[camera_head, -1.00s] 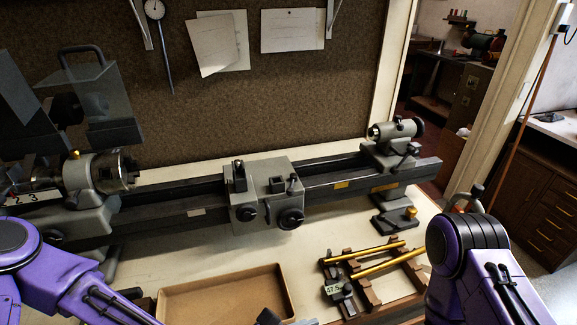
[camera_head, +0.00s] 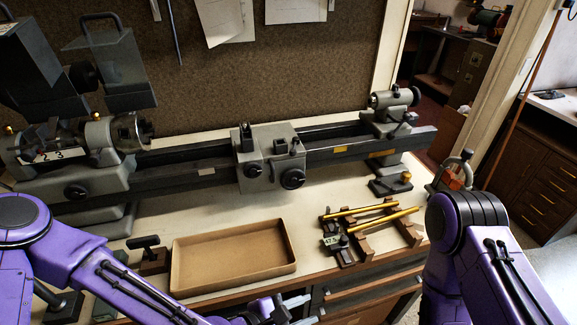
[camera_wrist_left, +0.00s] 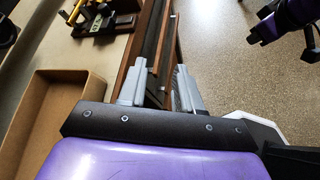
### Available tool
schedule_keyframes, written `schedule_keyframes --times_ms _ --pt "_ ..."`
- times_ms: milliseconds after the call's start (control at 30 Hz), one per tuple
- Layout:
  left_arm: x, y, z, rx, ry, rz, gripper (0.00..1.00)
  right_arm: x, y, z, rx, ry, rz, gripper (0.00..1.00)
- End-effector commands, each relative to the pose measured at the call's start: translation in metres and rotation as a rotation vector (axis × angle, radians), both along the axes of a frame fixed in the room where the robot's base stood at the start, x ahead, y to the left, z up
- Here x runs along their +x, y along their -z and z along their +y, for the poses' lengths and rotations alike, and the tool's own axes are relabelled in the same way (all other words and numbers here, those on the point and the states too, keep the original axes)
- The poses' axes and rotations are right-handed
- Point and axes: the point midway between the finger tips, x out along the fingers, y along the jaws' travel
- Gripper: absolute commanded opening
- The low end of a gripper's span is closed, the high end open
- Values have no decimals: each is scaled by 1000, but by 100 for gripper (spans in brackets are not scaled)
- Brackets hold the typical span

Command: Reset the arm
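My left arm (camera_head: 110,265) comes in from the left, low across the bench front. Its left gripper (camera_head: 290,307) is at the bottom edge of the head view, in front of the bench drawers. In the left wrist view the left gripper (camera_wrist_left: 160,72) has its two grey fingers apart with nothing between them, over the bench's front edge and the floor. My right arm (camera_head: 470,235) stands at the right of the head view, bent downward. Its gripper does not show clearly in either view.
A shallow cardboard tray (camera_head: 235,284) lies on the bench top, beside a wooden rack (camera_head: 372,242) holding brass tubes (camera_head: 365,209). A grey lathe (camera_head: 270,175) runs along the back. Open floor (camera_wrist_left: 235,75) lies beyond the bench edge.

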Motion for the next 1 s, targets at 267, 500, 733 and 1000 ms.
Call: schedule_keyframes --times_ms 267,500,733,1000 --pt "-37 114 74 560 215 -130 34 0 8 0 1 0 1 0" --pt "-99 216 235 1247 649 -116 34 0 22 0 1 0 1 0" --pt "-116 231 330 1522 810 -52 34 0 32 0 1 0 1 0" --pt "-117 231 329 1520 820 -56 34 0 32 0 1 0 1 0"
